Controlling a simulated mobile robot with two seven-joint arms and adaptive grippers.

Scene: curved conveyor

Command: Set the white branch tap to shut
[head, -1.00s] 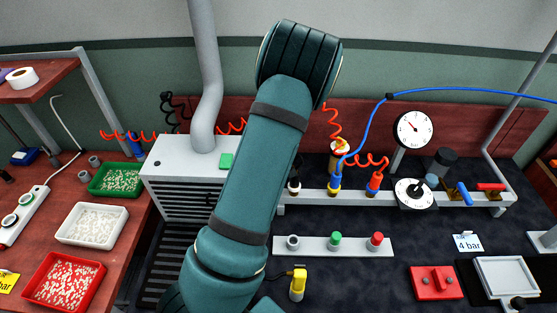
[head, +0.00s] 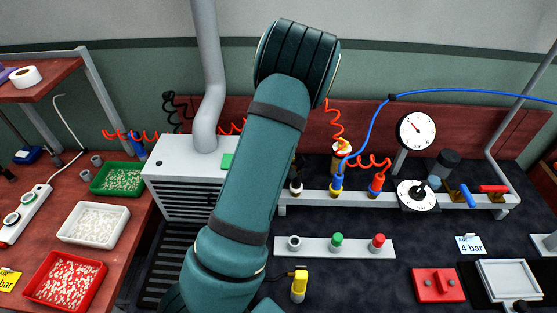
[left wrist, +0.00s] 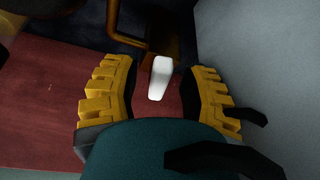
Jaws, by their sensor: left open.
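The white tap handle (left wrist: 159,79) shows in the left wrist view as a short pale lever, beside a brass-coloured pipe (left wrist: 124,38). My left gripper (left wrist: 161,84) is open, with one yellow ridged finger on each side of the handle. Gaps show between the handle and both fingers, so it is not gripped. How far the handle lies beyond the fingertips is hard to tell. In the head view my left arm covers the middle of the scene; its gripper and the white tap are not visible there. My right gripper is in neither view.
A grey manifold rail (head: 407,198) carries coloured hose plugs, a white dial (head: 416,196), a blue tap (head: 467,195) and a red tap (head: 493,188). A round gauge (head: 416,131) stands behind. A grey vented box (head: 185,180) with a pipe stands left of my arm.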

